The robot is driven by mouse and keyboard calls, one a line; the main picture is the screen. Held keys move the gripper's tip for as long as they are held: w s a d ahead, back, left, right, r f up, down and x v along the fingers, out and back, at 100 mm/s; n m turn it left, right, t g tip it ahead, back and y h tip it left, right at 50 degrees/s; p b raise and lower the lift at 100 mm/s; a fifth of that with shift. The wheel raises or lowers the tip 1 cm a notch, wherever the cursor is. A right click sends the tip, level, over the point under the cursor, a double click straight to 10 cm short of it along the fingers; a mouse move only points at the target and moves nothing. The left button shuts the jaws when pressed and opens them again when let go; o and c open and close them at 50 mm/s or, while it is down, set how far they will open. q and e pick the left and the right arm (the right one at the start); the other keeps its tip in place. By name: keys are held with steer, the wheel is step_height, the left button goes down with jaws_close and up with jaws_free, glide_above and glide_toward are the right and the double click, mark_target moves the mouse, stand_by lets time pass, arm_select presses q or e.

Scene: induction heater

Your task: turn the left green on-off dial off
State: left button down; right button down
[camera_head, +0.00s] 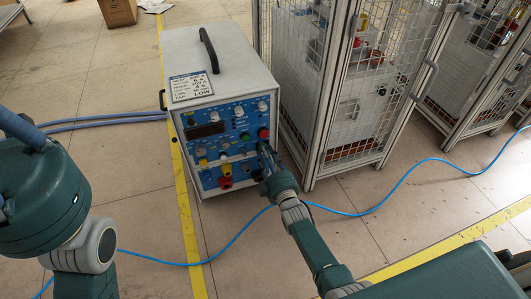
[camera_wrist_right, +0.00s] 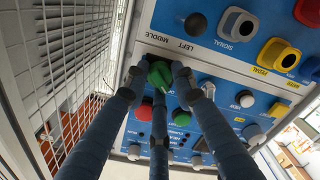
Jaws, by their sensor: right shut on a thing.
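The blue control panel (camera_head: 218,140) is on the front of a grey heater cabinet (camera_head: 215,90) in the head view. My right gripper (camera_head: 266,155) is at the panel's right edge. In the wrist view, the right gripper (camera_wrist_right: 160,80) has its three fingers closed around a green dial (camera_wrist_right: 159,75), which shows between the fingertips. In the head view the gripper hides this dial. Another green knob (camera_head: 245,136) shows to the left of the gripper in the head view. My left gripper is out of view; only part of its arm shows at the left.
Grey and yellow sockets lie to the right in the wrist view. A mesh cage (camera_head: 335,100) stands close on the right. A blue cable (camera_head: 385,207) lies on the floor.

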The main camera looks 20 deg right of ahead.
steer(key=c, duration=1.4)
jaws_free()
steer(key=shift+a+r, duration=0.1)
steer(key=shift+r, duration=0.1)
steer(key=shift+c, duration=0.2)
steer(key=shift+f, duration=0.1)
steer(key=s, duration=1.2)
steer(key=shift+d, duration=0.2)
